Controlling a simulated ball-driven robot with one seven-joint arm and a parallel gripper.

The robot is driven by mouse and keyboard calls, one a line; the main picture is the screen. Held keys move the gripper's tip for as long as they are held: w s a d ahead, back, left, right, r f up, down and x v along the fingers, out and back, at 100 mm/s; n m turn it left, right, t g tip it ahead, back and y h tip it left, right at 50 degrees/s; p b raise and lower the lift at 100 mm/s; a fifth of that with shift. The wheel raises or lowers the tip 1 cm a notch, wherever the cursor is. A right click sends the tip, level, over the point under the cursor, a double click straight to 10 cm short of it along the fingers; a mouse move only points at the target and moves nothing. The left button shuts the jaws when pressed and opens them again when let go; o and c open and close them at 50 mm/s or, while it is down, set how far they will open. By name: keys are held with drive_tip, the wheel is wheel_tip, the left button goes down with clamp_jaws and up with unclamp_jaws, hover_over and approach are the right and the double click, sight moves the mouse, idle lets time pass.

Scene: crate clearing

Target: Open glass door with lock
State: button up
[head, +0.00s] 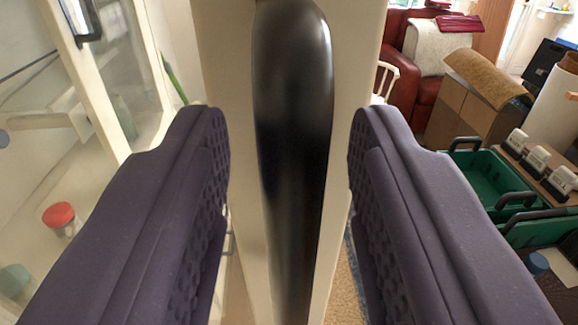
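A long, glossy black door handle (291,140) stands upright on a cream door frame (225,60) in the middle of the head view. My gripper (289,135) is open, with one dark purple finger on each side of the handle. A gap shows between the handle and each finger pad, and neither pad appears to touch it. A glass pane (40,130) in a pale frame shows on the left. A dark fitting (85,20) sits at the top left; I cannot tell whether it is the lock. The lower end of the handle runs out of view.
Behind the glass are a red-capped jar (62,218) and a green-capped jar (15,282). On the right are green crates (490,178), cardboard boxes (468,105), a red armchair (428,90) and a white roll (552,100). Carpet (346,290) shows below between the fingers.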

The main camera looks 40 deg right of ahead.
drive_tip(key=p+v, duration=0.2)
drive_tip(key=v, duration=0.6)
drive_tip(key=w+a+r+n+t+y, duration=0.35)
drive_tip(key=w+a+r+y, duration=0.35)
drive_tip(key=w+a+r, duration=0.4)
drive_tip(key=s+a+r+n+g+y, duration=0.1)
drive_tip(key=s+a+r+n+y, duration=0.1)
drive_tip(key=a+r, duration=0.3)
drive_tip(key=s+a+r+n+y, duration=0.2)
drive_tip(key=s+a+r, duration=0.2)
drive_tip(key=r, duration=0.8)
drive_tip(key=shift+a+r+n+g+y, duration=0.15)
drive_tip(key=shift+a+n+g+y, duration=0.25)
drive_tip(key=shift+a, duration=0.1)
